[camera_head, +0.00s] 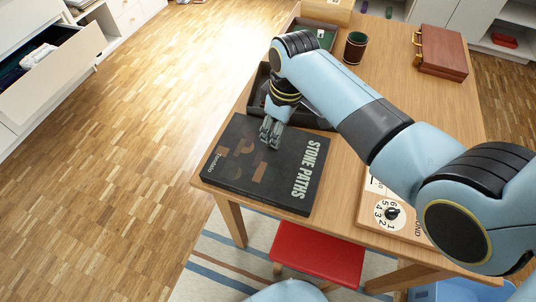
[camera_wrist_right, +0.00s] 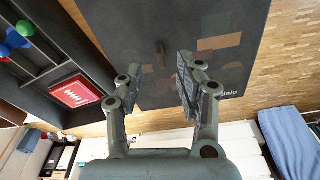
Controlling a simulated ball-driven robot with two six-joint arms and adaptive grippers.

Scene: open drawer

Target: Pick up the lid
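The lid (camera_head: 240,180) is a flat dark game-box lid printed "STONE PATHS" with brown and tan patches. It lies on the wooden table near its front left corner. Its dark printed face also fills the upper middle of the right wrist view (camera_wrist_right: 220,22). My right gripper (camera_head: 270,135) is over the lid's far part, pointing down. In the right wrist view its two fingers (camera_wrist_right: 160,68) stand apart with nothing held between them. I cannot tell whether the fingertips touch the lid. My left gripper is not in view.
A dark compartment tray (camera_head: 257,80) sits just behind the lid, partly hidden by my right arm. It holds a red card (camera_wrist_right: 76,92) and coloured pieces. A dial board (camera_head: 385,212), a cup (camera_head: 355,48) and a brown case (camera_head: 441,53) share the table (camera_head: 400,95). A red stool (camera_head: 316,256) stands in front.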

